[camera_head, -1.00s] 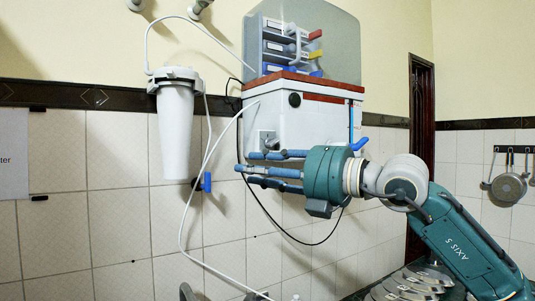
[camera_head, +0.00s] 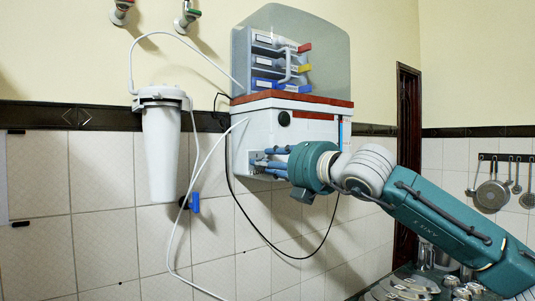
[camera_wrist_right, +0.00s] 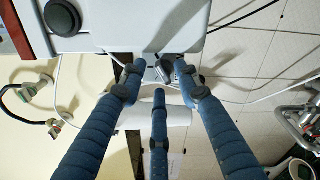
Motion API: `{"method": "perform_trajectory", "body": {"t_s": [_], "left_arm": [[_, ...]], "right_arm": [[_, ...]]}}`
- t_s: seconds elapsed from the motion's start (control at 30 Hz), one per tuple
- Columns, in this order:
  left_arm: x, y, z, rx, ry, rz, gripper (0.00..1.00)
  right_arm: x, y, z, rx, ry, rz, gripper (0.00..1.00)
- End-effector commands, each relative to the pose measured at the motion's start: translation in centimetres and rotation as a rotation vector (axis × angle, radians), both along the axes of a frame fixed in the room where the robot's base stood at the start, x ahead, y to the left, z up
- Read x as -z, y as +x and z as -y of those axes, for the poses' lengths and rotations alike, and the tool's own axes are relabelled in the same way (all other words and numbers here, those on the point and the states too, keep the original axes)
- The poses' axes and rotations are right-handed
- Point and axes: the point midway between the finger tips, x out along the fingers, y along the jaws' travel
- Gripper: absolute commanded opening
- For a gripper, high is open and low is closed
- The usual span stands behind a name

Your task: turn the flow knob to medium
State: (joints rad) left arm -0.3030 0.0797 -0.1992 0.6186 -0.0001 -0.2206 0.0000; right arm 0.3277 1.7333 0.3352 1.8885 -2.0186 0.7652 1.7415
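The white water purifier (camera_head: 290,128) is mounted on the wall, with a dark round button on its front. The flow knob (camera_wrist_right: 160,72) is a small grey part on its front, seen between my fingers in the right wrist view; in the head view it is mostly hidden by the fingers. My right gripper (camera_head: 264,163) has its blue fingers at the lower left of the purifier's front. In the right wrist view the gripper (camera_wrist_right: 158,78) has its fingers spread around the knob, with gaps showing; contact is unclear. The knob's setting cannot be read. My left gripper is not in view.
A white filter canister (camera_head: 161,150) hangs on the wall to the left, with a blue valve (camera_head: 194,203) beside it. A white hose (camera_head: 202,166) and a black cable (camera_head: 258,229) hang near the purifier. Pans (camera_head: 490,194) hang at the far right.

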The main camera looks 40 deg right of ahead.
Motion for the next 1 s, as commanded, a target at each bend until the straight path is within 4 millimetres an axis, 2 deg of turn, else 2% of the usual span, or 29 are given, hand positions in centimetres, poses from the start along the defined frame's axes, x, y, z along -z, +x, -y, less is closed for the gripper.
{"method": "perform_trajectory", "body": {"t_s": [0.37, 0.5, 0.53, 1.0], "left_arm": [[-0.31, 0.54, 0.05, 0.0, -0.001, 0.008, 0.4], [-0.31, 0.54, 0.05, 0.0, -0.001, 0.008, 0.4], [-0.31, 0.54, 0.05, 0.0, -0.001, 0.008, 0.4], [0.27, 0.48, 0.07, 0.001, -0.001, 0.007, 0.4]], "right_arm": [[0.12, 0.51, 0.01, -0.002, 0.0, 0.0, 0.32], [0.1, 0.49, 0.0, -0.002, 0.0, 0.0, 0.04], [0.1, 0.49, 0.0, -0.002, 0.0, 0.0, 0.0], [0.27, 0.5, -0.04, -0.001, -0.068, -0.01, 0.0]]}}
